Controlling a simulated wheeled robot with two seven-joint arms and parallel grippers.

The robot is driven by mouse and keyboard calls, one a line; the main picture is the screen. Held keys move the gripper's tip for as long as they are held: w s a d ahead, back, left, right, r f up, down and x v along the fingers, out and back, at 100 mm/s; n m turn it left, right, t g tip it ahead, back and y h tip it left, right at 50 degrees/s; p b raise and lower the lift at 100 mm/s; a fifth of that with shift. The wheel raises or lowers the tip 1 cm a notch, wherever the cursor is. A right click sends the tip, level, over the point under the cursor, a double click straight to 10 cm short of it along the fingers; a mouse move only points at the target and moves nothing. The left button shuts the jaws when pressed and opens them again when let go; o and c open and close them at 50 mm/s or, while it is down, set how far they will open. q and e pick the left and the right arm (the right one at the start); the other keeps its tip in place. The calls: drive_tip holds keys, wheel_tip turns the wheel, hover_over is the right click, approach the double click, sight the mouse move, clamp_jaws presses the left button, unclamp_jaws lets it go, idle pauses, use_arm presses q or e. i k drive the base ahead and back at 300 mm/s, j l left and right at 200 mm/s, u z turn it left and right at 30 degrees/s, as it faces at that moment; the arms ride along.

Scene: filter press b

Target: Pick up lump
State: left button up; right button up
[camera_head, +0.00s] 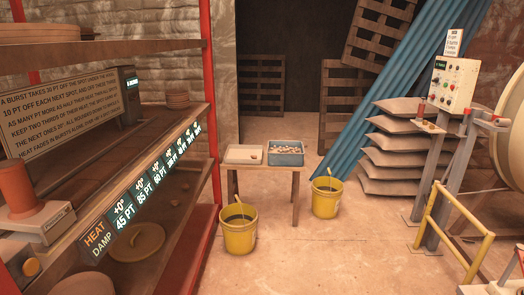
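No single lump stands out clearly. A small wooden table (232,170) stands in the middle distance. On its right is a blue crate (271,159) holding several small pale and brownish pieces, which may be lumps. The pieces are too small to tell apart. Neither of my grippers shows in the head view.
A shelf rack with a red post (210,90) and a lit label strip fills the left. Yellow buckets stand before the table (238,236) and at its right (325,203). Stacked sacks (388,170), a control panel (453,85) and a yellow rail (468,212) are right. The middle floor is clear.

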sight(185, 186)
drive_tip(key=i, duration=1.05)
drive_tip(key=i+l+u, duration=0.1)
drive_tip(key=i, duration=0.95)
